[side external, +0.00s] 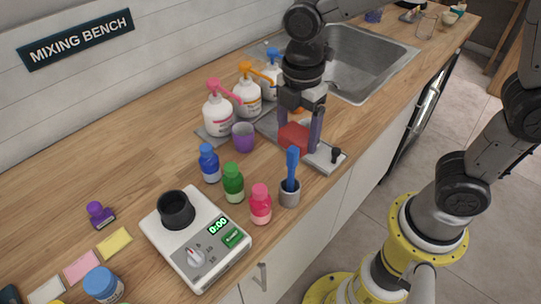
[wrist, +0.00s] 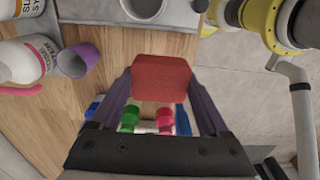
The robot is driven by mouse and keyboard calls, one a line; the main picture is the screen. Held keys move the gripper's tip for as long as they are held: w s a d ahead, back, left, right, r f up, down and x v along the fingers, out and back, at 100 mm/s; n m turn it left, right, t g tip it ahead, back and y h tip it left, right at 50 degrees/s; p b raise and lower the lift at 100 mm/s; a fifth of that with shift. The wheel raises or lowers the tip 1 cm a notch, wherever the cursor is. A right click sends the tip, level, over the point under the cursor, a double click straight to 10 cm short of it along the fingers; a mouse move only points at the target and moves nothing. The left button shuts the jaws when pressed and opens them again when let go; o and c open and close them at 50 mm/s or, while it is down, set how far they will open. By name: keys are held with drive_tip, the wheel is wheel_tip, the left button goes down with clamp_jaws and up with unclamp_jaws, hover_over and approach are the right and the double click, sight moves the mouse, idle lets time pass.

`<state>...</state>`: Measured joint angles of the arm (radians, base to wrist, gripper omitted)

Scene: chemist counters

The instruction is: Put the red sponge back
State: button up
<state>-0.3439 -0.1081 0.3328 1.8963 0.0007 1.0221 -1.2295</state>
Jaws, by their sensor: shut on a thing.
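The red sponge (side external: 293,137) is a small block between the fingers of my gripper (side external: 299,139) in the side view. In the wrist view the sponge (wrist: 161,77) sits squarely between the two purple-grey fingers of my gripper (wrist: 161,95). My gripper is shut on it, pointing down. The sponge appears over or near a pale grey tray (side external: 324,158) by the counter's front edge, in front of the sink. I cannot tell whether the sponge touches the tray. My gripper hides part of the tray behind it.
A blue-handled tool stands in a grey cup (side external: 290,194) close in front of the sponge. A purple cup (side external: 243,137) and pump bottles (side external: 218,115) stand to the left. A black-knobbed item (side external: 336,155) is on the tray's right end. Blue, green and pink bottles (side external: 261,204) stand nearer.

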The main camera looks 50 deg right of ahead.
hover_over(270, 167)
drive_tip(key=f, duration=0.6)
drive_tip(key=shift+s+d, duration=0.1)
drive_tip(key=shift+s, duration=0.1)
drive_tip(key=shift+w+f, duration=0.2)
drive_tip(key=shift+f, duration=1.45)
drive_tip(key=shift+f, duration=0.1)
drive_tip(key=o, duration=1.2)
drive_tip(key=shift+c, duration=0.2)
